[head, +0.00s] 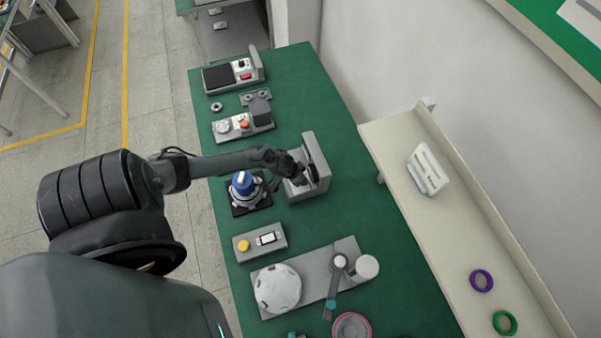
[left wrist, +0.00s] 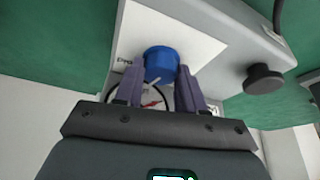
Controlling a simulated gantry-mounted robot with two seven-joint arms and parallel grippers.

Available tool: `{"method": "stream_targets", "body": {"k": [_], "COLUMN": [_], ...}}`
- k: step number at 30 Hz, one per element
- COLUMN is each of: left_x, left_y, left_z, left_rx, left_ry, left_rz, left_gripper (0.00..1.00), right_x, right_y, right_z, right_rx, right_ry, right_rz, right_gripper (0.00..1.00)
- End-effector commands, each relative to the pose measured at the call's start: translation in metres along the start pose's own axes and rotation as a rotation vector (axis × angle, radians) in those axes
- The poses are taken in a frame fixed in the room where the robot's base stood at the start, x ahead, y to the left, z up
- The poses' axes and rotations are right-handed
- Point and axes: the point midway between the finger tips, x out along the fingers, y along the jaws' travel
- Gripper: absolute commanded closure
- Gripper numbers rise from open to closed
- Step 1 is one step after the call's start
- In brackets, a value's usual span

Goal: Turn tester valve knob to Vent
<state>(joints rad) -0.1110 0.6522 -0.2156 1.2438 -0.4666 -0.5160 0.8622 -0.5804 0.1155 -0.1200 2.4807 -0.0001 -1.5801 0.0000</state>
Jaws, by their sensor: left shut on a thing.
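The tester (head: 312,184) is a grey box with an upright panel on the green bench, near the middle of the head view. Its blue valve knob (left wrist: 160,61) shows in the left wrist view on a white panel, with a pale pointer line on it. My left gripper (left wrist: 166,80) has its two purple fingers shut on the knob, one on each side. In the head view my left gripper (head: 302,174) is at the tester's panel, and the knob is hidden. A round gauge (left wrist: 152,99) with a red needle is partly covered by the fingers. Panel lettering is mostly hidden.
A blue-topped part (head: 243,182) on a black base stands close to my left arm. A box with a yellow button (head: 244,246), a white domed part (head: 278,288) and grey devices (head: 243,125) share the bench. A shelf (head: 455,210) runs along the right.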

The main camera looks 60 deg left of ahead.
Motion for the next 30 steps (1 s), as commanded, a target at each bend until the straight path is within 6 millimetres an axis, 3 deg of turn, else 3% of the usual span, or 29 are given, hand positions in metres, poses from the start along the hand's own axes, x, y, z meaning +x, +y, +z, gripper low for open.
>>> {"method": "stream_targets", "body": {"k": [9,25,26,30], "left_x": [-0.0012,-0.0001,-0.0001,0.0], "left_y": [0.0018,0.0014,0.0014,0.0013], "left_z": [-0.0011,-0.0014,-0.0014,-0.0012], "left_rx": [-0.114,-0.132,-0.132,-0.132], "left_ry": [0.001,0.003,0.003,0.002], "left_rz": [-0.045,-0.054,-0.054,-0.054], "left_gripper": [0.91,0.91,0.56,0.35], "right_x": [-0.0152,-0.0158,-0.0157,-0.0157], "right_y": [0.0003,0.0026,0.0025,0.0025], "right_z": [-0.0049,-0.0044,-0.0044,-0.0044], "right_rx": [0.001,-0.009,-0.009,-0.009], "right_ry": [0.0,-0.002,-0.002,-0.002], "right_rz": [-0.001,0.007,0.007,0.007], "right_gripper": [0.57,0.57,0.57,0.57]}}
